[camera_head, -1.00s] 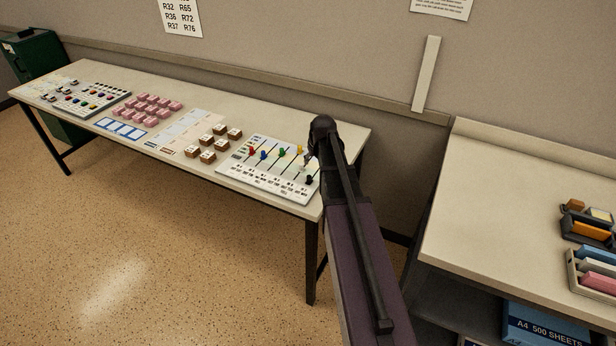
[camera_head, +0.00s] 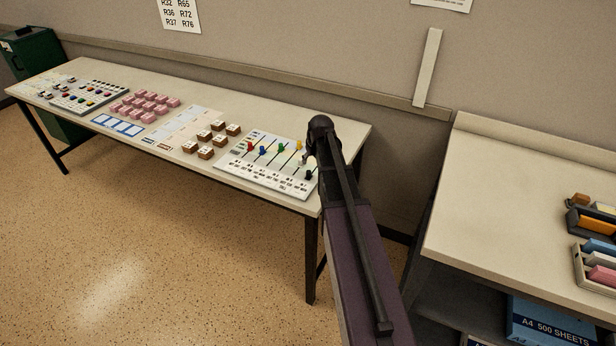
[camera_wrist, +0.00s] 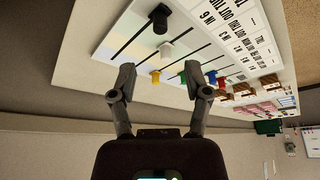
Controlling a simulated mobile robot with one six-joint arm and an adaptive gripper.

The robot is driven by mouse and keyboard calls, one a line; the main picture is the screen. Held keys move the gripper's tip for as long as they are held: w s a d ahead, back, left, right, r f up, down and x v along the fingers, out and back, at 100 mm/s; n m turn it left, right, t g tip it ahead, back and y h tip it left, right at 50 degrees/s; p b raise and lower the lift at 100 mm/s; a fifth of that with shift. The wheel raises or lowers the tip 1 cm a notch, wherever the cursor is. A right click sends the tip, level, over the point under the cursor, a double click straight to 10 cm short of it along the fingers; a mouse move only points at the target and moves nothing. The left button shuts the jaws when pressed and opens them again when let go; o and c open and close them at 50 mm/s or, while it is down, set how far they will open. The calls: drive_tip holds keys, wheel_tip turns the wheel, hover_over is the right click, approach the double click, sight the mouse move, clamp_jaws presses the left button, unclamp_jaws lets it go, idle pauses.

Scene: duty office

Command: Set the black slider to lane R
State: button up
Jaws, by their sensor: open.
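The black slider (camera_head: 310,174) is a knob on the right-most slot of a white slider board, near the board's front right. In the wrist view the black slider (camera_wrist: 158,18) stands at the top, beyond a white slider (camera_wrist: 166,50). My gripper (camera_wrist: 158,80) is open and empty. In the picture its fingertips lie either side of the yellow slider (camera_wrist: 155,76), apart from the black one; their height over the board is unclear. In the head view my arm hides most of the gripper. I cannot read the lane letters on the board.
Red (camera_head: 249,146), blue (camera_head: 261,151) and green (camera_head: 281,149) sliders stand close by on the same board (camera_head: 235,164). Brown blocks (camera_head: 206,153) and pink blocks (camera_head: 135,107) lie farther left on the table (camera_head: 275,116). A second table (camera_head: 490,200) with trays stands at right.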

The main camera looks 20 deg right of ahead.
sight(309, 172)
drive_tip(key=shift+b+x, duration=4.35)
drive_tip(key=shift+x, duration=0.7)
